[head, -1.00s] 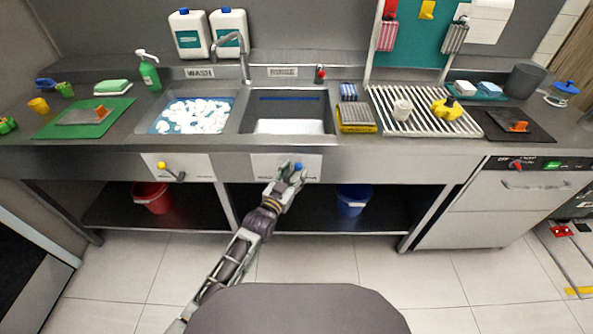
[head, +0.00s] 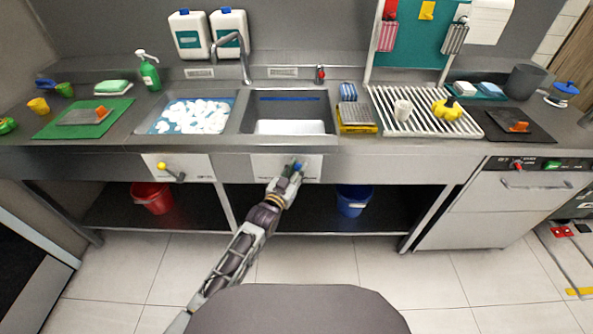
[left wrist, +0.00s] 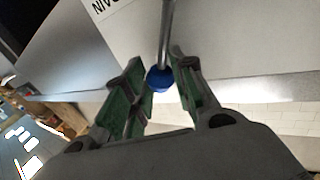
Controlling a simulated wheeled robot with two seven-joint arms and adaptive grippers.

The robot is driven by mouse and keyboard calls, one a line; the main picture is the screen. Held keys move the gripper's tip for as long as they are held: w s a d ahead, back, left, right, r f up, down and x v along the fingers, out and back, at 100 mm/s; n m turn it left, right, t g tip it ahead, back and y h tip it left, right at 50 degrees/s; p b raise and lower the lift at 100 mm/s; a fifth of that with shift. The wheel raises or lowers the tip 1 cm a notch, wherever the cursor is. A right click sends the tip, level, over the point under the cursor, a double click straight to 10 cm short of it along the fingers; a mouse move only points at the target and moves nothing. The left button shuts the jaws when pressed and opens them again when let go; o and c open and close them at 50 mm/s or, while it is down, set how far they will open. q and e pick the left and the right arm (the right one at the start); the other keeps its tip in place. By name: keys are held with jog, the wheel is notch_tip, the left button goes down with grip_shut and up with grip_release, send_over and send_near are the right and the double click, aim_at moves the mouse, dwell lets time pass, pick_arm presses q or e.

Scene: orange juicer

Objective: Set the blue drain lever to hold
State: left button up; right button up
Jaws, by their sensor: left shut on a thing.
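The blue drain lever (head: 299,166) is on the white plate on the front of the rinse sink. Only its blue knob shows in the head view; my gripper hides the rest. In the left wrist view its blue knob (left wrist: 158,79) sits at the end of a metal rod, between my green-lined fingers. My left gripper (head: 292,173) is at the lever, shut on it; its fingers also show around the knob in the left wrist view (left wrist: 160,88). My right gripper is in neither view.
The rinse basin (head: 289,111) is above the lever. A yellow-knobbed lever (head: 162,167) is on the plate to the left. A red bucket (head: 153,197) and a blue bucket (head: 353,199) stand on the shelf below. The floor in front is clear.

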pick_arm(q)
grip_shut()
jog(key=a+n+t+b, duration=0.1)
jog(key=a+n, duration=0.1)
jog(key=n, duration=0.1)
jog(key=a+n+t+b, duration=0.1)
jog(key=a+n, duration=0.1)
jog(key=n, duration=0.1)
jog(key=a+n+t+b, duration=0.1)
jog(key=n+b, duration=0.1)
jog(key=n, duration=0.1)
jog(key=shift+a+n+t+y, duration=0.3)
jog(key=shift+a+t, duration=0.1)
jog(key=n, duration=0.1)
jog(key=a+n+t+y+b, duration=0.1)
jog(key=n, duration=0.1)
jog(key=shift+a+f, duration=0.25)
jog(key=shift+a+f+n+t+y+b, duration=0.1)
jog(key=shift+a+n+t+y+b, duration=0.2)
jog(key=shift+n+y+b, duration=0.4)
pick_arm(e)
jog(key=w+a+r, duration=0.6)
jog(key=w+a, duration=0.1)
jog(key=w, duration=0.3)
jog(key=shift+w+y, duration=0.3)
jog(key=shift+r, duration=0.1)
